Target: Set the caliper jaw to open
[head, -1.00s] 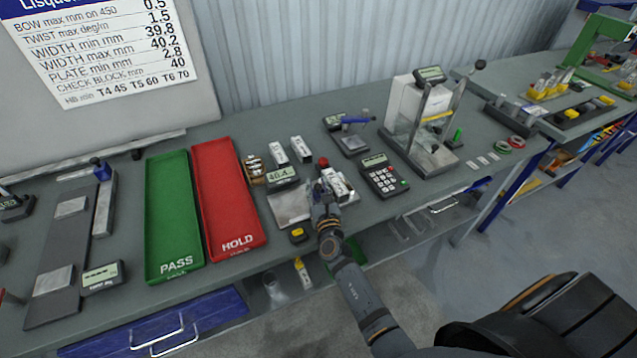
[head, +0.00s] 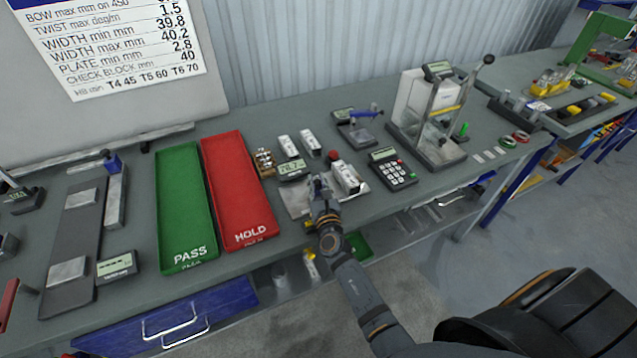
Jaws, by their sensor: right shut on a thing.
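The caliper station stands right of the red tray, with a small grey display (head: 291,168) lit with digits that look like 76.2, though they are small. Its pale metal plate (head: 294,200) lies in front of the display. My right gripper (head: 318,183) reaches in from the front, its fingers shut at the caliper's jaw. The jaw itself is mostly hidden by the fingers. A white and dark block (head: 347,178) and a red knob (head: 334,155) are just right of and behind the gripper. My left gripper is out of view.
A red HOLD tray (head: 252,237) and a green PASS tray (head: 190,258) lie to the left, both empty. Two pale blocks stand behind the display. A keypad device (head: 393,168) sits close on the right, with a tall press frame (head: 437,140) beyond.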

